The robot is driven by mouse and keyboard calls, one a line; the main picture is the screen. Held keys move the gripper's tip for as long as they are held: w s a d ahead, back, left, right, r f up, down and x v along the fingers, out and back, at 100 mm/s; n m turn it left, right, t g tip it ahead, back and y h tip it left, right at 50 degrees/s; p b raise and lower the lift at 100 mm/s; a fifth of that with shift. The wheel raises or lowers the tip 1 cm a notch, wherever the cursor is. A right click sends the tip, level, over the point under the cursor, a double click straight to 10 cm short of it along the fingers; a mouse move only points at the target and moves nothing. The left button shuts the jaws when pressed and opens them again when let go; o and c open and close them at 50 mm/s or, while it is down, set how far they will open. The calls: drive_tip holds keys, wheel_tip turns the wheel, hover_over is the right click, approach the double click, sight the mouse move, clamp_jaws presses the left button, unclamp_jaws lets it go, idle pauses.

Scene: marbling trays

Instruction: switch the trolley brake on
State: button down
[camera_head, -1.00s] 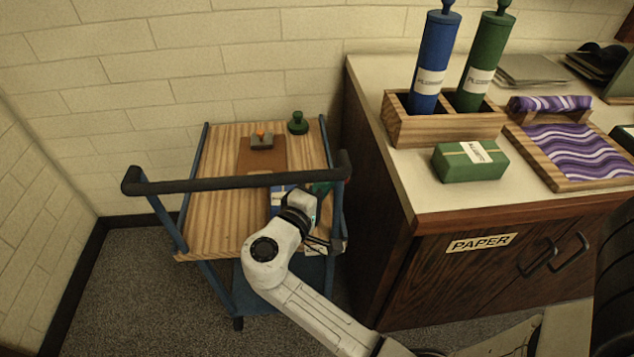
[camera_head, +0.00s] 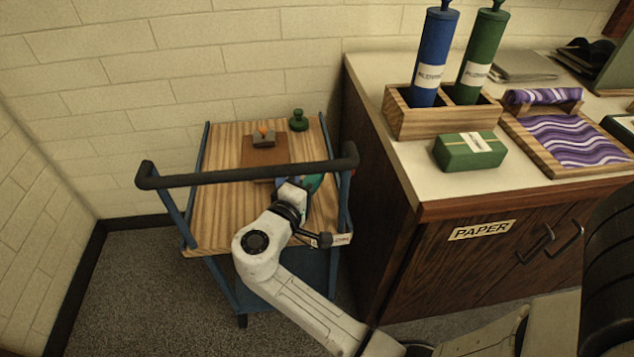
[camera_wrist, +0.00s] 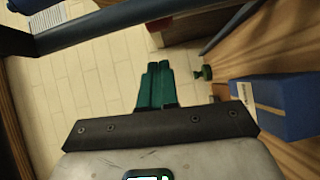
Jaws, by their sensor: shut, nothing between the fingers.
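The trolley (camera_head: 218,235) has a wooden top, blue posts and a black push bar (camera_head: 240,174). On its near right corner is a short dark lever (camera_head: 311,237), ending beside a small white label (camera_head: 341,239) whose text I cannot read. I cannot tell the lever's brake setting. My gripper (camera_head: 313,182) is over the trolley's right part, beyond the lever and partly hidden by my wrist and the push bar. In the wrist view its teal fingers (camera_wrist: 156,86) are together and empty, and the push bar (camera_wrist: 135,16) crosses above them.
A blue box (camera_wrist: 285,106) with a white label lies on the trolley. A green knobbed object (camera_head: 298,121) and a grey block with an orange knob (camera_head: 263,137) stand at the back. The dark wooden cabinet (camera_head: 470,265) is close on the right; walls stand behind and left.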

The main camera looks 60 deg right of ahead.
drive_tip(key=a, duration=1)
drive_tip(key=shift+s+r, duration=0.2)
drive_tip(key=s+d+f+y+p, duration=0.2)
drive_tip(key=s+f+y+p, duration=0.45)
drive_tip(key=s+y, duration=0.3)
drive_tip(key=s+a+f+y+p, duration=0.1)
drive_tip(key=s+a+y+p, duration=0.2)
drive_tip(key=s+a+y, duration=0.4)
drive_tip(key=shift+a+y, duration=0.35)
drive_tip(key=shift+a, duration=0.45)
